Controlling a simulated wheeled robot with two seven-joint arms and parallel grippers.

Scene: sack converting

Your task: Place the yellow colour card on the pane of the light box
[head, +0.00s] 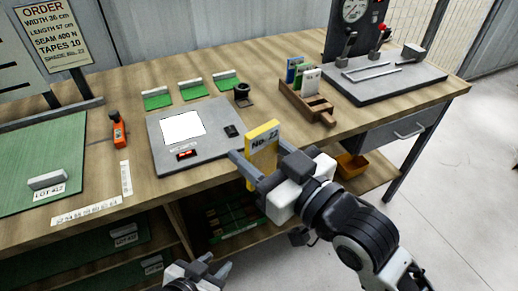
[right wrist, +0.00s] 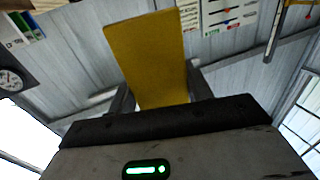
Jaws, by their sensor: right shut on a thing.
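The yellow colour card (head: 263,148), marked No. 22, stands upright between the fingers of my right gripper (head: 248,166), which is shut on it. The yellow card (right wrist: 147,58) also shows in the right wrist view, held between the fingers. The card is in front of and right of the light box (head: 212,153), near the bench's front edge. The light box is a grey flat plate with a lit white pane (head: 183,127), which is bare. My left gripper (head: 210,268) is low at the bottom edge, below the bench top; its fingers look apart with nothing between them.
A wooden rack (head: 306,103) with colour cards stands right of the light box. A black loupe (head: 242,94) and several green pads (head: 193,89) lie behind it. An orange tool (head: 118,129) lies to the left. A press (head: 390,73) stands at the far right.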

